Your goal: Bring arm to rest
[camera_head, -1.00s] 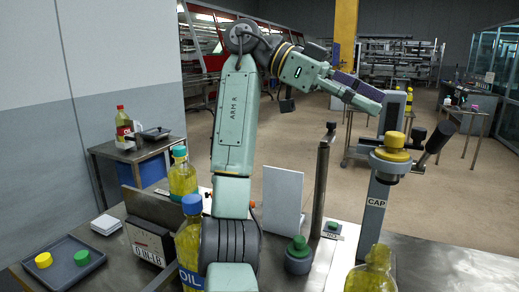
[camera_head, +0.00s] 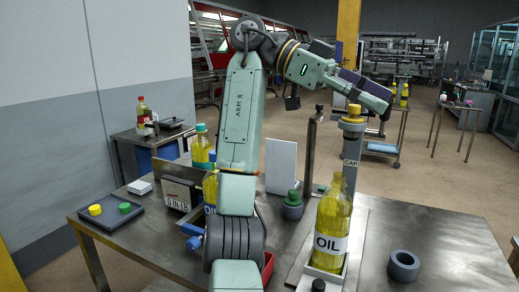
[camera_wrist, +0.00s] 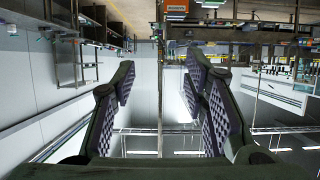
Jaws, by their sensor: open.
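My arm rises from the table area and bends over at the top. My gripper (camera_head: 370,95) is held high, reaching out to the right and slightly down above the workbench (camera_head: 440,250). In the wrist view, the two dark, chequer-padded fingers of my gripper (camera_wrist: 160,90) stand wide apart. Nothing lies between them but the distant room, so the gripper is open and empty. It touches nothing in either view.
An oil bottle (camera_head: 331,225) stands upright at the bench's front, beside the cap post (camera_head: 352,150). A grey ring (camera_head: 403,265) lies right of it. A tray (camera_head: 110,222) with yellow and green caps sits at the left. The bench's right part is mostly clear.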

